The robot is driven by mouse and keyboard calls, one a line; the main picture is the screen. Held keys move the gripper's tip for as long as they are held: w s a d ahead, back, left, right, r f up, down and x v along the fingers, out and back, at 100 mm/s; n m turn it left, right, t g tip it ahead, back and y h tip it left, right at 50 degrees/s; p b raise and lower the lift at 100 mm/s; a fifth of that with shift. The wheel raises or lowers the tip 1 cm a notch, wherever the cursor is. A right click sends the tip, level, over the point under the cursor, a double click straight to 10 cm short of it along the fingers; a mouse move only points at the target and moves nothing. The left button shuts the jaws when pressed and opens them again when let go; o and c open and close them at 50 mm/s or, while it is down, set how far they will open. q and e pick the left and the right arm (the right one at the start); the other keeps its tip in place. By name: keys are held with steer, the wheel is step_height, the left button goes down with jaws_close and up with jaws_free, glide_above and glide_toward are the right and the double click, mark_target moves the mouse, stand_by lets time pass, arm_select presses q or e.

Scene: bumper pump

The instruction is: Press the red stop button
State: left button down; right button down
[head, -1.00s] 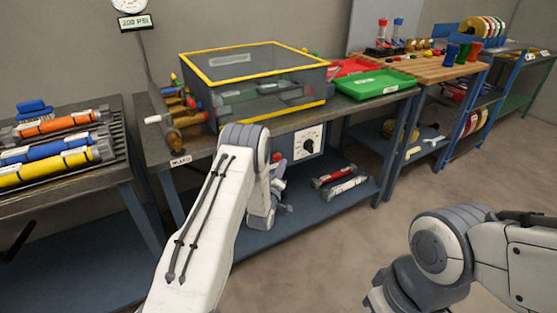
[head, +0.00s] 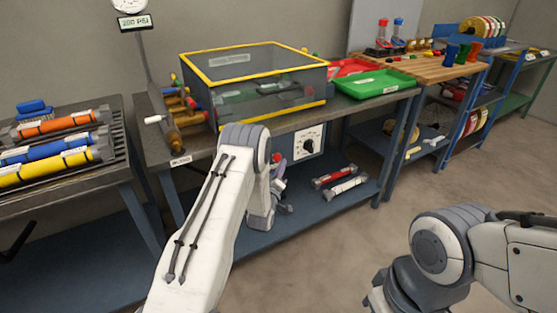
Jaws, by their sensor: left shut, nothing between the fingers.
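The red stop button (head: 278,157) shows as a small red spot on the front of the middle bench, just right of my left forearm and left of the dial panel. My arm hides part of its surroundings. My left gripper (head: 284,208) is small and partly hidden behind my wrist. It is shut and empty, below the button and apart from it in the picture. My right arm is at the lower right, but its gripper is not in view.
A white panel with a black dial (head: 308,143) is right of the button. Above stands a clear yellow-edged box (head: 255,82), with a green tray (head: 374,84) to its right. Red and white cylinders (head: 342,180) lie on the lower shelf (head: 300,205). Open floor is at right.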

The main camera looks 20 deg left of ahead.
arm_select(q)
steer(key=shift+w+a, duration=0.1)
steer(key=shift+a, duration=0.05)
steer(key=shift+w+a, duration=0.15)
steer(key=shift+a, duration=0.05)
stand_by(0.3)
steer(key=shift+w+a+b, duration=0.35)
steer(key=shift+a+b, duration=0.1)
steer(key=shift+b, duration=0.05)
stand_by(0.7)
stand_by(0.3)
steer(key=shift+s+d, duration=0.6)
steer(key=shift+d, duration=0.15)
steer(key=shift+d, duration=0.1)
steer(key=s+d, duration=0.1)
steer(key=d, duration=0.1)
steer(key=s+d+p, duration=0.1)
steer(key=s, duration=0.1)
steer(key=shift+d, duration=0.4)
stand_by(0.4)
